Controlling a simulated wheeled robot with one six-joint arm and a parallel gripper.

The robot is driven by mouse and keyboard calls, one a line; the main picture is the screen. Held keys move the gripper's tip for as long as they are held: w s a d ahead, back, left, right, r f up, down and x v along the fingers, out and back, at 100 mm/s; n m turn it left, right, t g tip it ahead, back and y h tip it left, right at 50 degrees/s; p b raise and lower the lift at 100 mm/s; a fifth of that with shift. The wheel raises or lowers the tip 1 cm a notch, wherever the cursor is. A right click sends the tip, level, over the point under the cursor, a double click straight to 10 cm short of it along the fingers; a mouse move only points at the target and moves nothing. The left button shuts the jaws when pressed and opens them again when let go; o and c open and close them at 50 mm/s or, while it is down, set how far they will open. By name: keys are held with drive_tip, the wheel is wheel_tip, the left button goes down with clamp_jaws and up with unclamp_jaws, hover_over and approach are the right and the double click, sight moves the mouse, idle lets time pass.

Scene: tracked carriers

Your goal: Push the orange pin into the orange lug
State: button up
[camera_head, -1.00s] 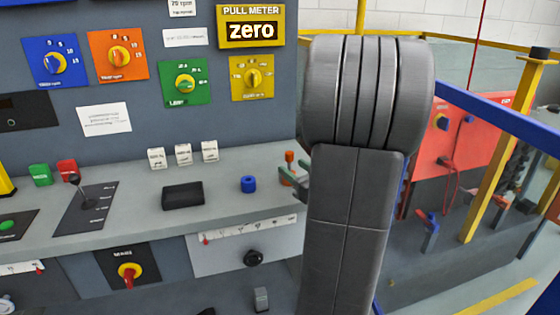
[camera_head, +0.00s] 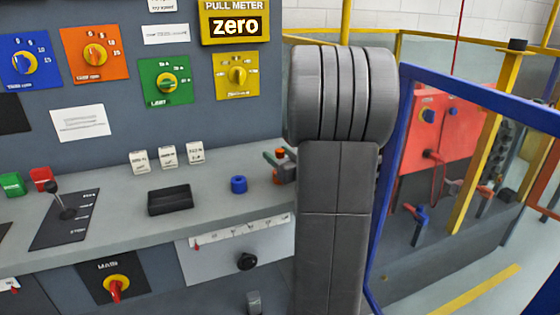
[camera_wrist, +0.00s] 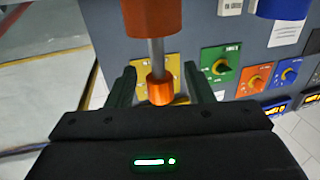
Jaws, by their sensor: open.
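The orange pin (camera_wrist: 160,90) has an orange knob and a bare grey shaft. The shaft runs into the larger orange lug (camera_wrist: 152,17) in the wrist view, which shows the scene upside down. A length of shaft shows between knob and lug. My gripper (camera_wrist: 160,83) is open, with its green fingers on either side of the knob and visible gaps to it. In the head view, my gripper (camera_head: 277,163) is at the desk's right end, partly hidden by my arm. The pin's knob (camera_head: 280,153) and the lug (camera_head: 290,174) show small there.
A blue ring (camera_head: 239,184) and a black tray (camera_head: 170,199) stand on the grey desk (camera_head: 120,203) left of the lug. White labelled blocks (camera_head: 167,156) stand behind. A pull meter (camera_head: 235,25) reads zero. A blue rail (camera_head: 480,95) runs at the right.

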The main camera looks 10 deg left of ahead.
clamp_jaws()
wheel_tip(320, 180, up, 10)
drive_tip(key=p, duration=0.2)
drive_tip(key=shift+p, duration=0.4)
drive_tip(key=c, duration=0.7)
unclamp_jaws()
drive_tip(key=c, duration=0.3)
clamp_jaws()
